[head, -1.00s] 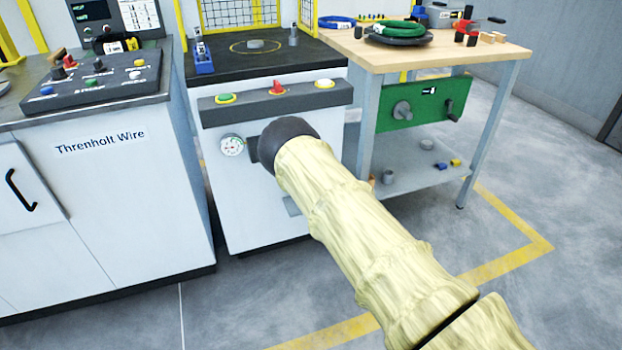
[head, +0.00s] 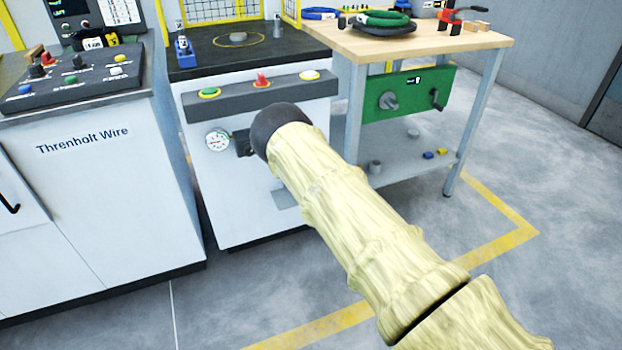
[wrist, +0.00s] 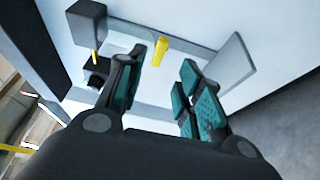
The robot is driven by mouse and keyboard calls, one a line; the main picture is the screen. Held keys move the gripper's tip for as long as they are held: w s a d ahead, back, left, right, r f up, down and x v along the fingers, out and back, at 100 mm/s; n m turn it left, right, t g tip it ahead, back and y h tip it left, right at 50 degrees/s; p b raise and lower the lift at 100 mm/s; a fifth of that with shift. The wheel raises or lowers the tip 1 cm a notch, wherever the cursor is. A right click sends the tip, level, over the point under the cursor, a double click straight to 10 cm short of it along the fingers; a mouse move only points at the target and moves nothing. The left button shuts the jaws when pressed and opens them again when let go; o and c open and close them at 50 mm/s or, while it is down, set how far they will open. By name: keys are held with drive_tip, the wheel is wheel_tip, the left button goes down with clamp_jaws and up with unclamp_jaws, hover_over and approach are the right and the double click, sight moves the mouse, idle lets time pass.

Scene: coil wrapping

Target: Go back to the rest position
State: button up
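My arm in a pale yellow sleeve reaches forward in the head view, and its dark rounded end is in front of the white machine (head: 250,185). My gripper is hidden behind that end in the head view. In the wrist view my gripper (wrist: 163,88) is open, with its teal-padded fingers apart and nothing held between them. A yellow bar (wrist: 160,50) on the pale machine front shows beyond the gap between the fingers. I cannot tell how far it is from the fingertips.
A pressure gauge (head: 217,140) and a button panel (head: 262,92) are on the machine's front. A control cabinet (head: 95,190) stands left. A wooden bench (head: 440,40) with a green coil (head: 388,18) stands right. Grey floor (head: 560,200) with yellow lines is open at right.

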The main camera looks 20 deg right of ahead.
drive_tip(key=shift+v, duration=0.75)
drive_tip(key=s+d+f+m+g+h, duration=0.2)
drive_tip(key=s+f+m+g+h, duration=0.45)
drive_tip(key=s+f+m, duration=0.75)
drive_tip(key=s+a+f+m+g, duration=0.25)
drive_tip(key=s+a, duration=0.25)
drive_tip(key=s, duration=0.8)
drive_tip(key=s+a+f+m+g, duration=0.1)
drive_tip(key=s+a+m+g, duration=0.3)
drive_tip(key=s, duration=0.9)
drive_tip(key=s+a+f+m+g, duration=0.1)
drive_tip(key=s+a+m+g, duration=0.3)
drive_tip(key=s, duration=0.8)
wheel_tip(320, 180, up, 28)
drive_tip(key=n+p, duration=0.1)
drive_tip(key=p, duration=2.6)
drive_tip(key=shift+s+a+f+t+h+p, duration=0.2)
drive_tip(key=shift+s+a+t+h+p, duration=0.15)
drive_tip(key=shift+h, duration=0.1)
